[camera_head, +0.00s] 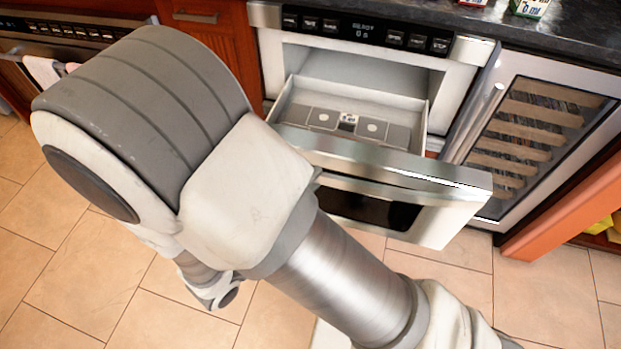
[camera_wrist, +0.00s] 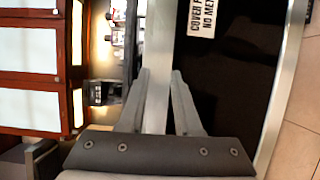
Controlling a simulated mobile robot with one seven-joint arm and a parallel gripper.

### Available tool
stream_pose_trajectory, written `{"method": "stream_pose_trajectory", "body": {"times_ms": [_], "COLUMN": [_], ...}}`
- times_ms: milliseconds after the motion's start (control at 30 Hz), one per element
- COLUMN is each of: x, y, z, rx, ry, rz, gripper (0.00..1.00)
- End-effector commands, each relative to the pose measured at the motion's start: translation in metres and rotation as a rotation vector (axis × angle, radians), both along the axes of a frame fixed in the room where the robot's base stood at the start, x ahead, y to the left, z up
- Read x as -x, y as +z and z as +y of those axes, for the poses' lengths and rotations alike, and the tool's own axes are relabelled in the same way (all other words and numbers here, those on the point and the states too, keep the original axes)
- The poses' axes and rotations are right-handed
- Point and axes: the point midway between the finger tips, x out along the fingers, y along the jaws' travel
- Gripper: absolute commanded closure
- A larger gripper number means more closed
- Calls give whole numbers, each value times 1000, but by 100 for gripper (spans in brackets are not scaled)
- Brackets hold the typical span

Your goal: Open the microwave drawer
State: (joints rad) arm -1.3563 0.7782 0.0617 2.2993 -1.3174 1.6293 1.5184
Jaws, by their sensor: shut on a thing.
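The microwave drawer (camera_head: 440,176) is pulled out from the steel microwave body (camera_head: 455,80) in the head view. Its grey inner tray (camera_head: 390,134) is open to above and looks empty, with a small printed label on its floor. In the wrist view my gripper (camera_wrist: 161,72) has its two fingers on either side of a pale strip of the drawer front (camera_wrist: 158,40) and is shut on it. I cannot tell whether that strip is the handle or the edge. In the head view my arm hides the gripper and the left end of the drawer front.
A glass-fronted wine cooler (camera_head: 535,130) stands just right of the microwave. A dark countertop (camera_head: 560,40) runs above with small boxes on it. An oven with a towel (camera_head: 45,72) is at the far left. Tiled floor (camera_head: 560,290) lies open in front of the cabinets.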

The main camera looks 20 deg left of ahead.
Motion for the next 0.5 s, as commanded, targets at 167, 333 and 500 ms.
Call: {"method": "stream_pose_trajectory", "body": {"times_ms": [167,333,500], "x": [0,0,0], "y": [0,0,0], "z": [0,0,0], "rx": [-2,-2,-1], "ry": [0,0,0], "rz": [0,0,0], "gripper": [100,44,38]}}
